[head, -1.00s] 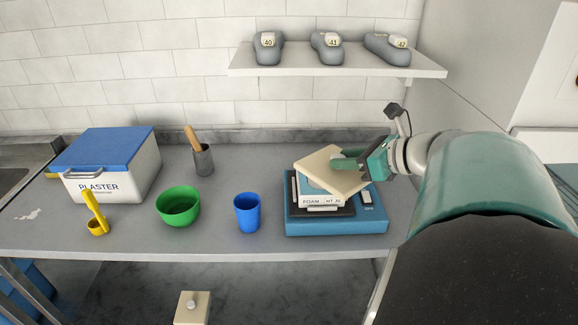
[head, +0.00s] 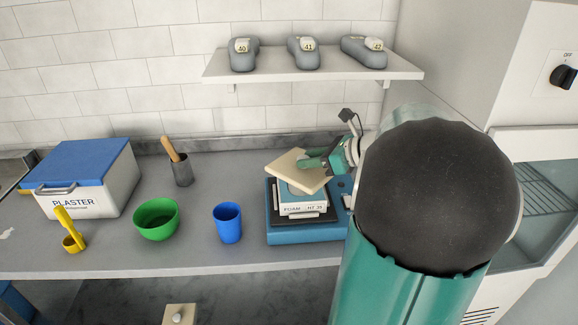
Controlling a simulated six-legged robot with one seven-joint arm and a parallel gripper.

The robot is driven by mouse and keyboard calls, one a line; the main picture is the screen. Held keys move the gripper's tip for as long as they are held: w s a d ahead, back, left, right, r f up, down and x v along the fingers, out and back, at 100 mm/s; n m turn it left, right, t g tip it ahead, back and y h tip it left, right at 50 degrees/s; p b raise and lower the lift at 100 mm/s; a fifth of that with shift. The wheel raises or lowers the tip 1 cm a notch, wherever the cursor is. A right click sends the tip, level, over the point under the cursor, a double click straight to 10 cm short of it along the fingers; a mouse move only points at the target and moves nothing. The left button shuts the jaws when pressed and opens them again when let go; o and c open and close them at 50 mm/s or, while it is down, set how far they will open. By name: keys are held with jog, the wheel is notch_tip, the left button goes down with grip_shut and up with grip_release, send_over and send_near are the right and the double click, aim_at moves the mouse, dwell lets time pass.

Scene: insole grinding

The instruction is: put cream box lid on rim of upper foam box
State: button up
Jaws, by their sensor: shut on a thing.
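The cream box lid (head: 292,168) is a flat, pale slab in the grasp of my gripper (head: 318,163). It is tilted and turned askew, over the back part of the white foam box (head: 303,209) with "FOAM" lettering. Whether the lid touches the box rim cannot be told. The foam box sits on a dark plate on a blue base (head: 305,233). A blue-grey upper surface of the box shows below the lid's front edge. My gripper comes in from the right, and my own arm fills the right of the view.
A blue cup (head: 228,223), a green bowl (head: 156,219), a yellow scoop (head: 71,238) and a plaster box (head: 95,185) stand left on the grey counter (head: 200,252). A grey pot with a wooden-handled tool (head: 182,170) stands behind. A shelf (head: 300,77) holds numbered grey lasts.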

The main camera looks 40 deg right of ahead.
aim_at(308, 173)
jog(key=w+f, duration=0.1)
jog(key=d+f, duration=0.1)
jog(key=w+f, duration=0.1)
jog(key=shift+w+d+f, duration=0.3)
jog(key=shift+w+d, duration=0.05)
jog(key=shift+w+d+f, duration=0.1)
jog(key=shift+w+f, duration=0.05)
jog(key=shift+f, duration=1.55)
jog(key=shift+f, duration=0.1)
